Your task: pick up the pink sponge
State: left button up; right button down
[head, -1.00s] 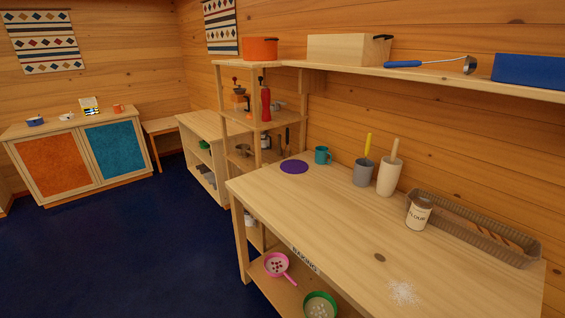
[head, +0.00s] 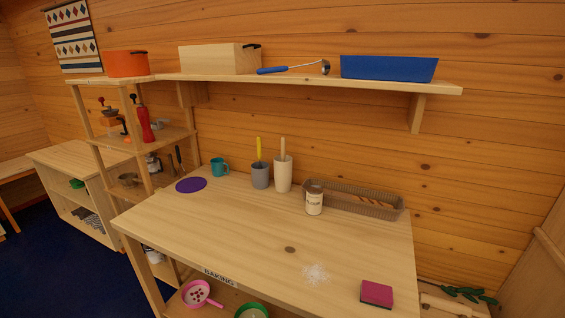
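The pink sponge (head: 377,292) lies flat on the baking table (head: 215,228), near its front right corner. Its top is pink and a dark green layer shows along its lower edge. Nothing touches it. Neither of my grippers shows in the head view.
A patch of white powder (head: 316,273) lies left of the sponge. A flour jar (head: 314,201) and a wicker basket (head: 390,212) stand toward the back, with cups further left. A wall shelf (head: 300,79) overhangs the back, holding a blue bin (head: 388,68). The table's front middle is mostly clear.

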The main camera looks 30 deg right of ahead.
aim_at(380, 295)
jog(key=z, duration=1.85)
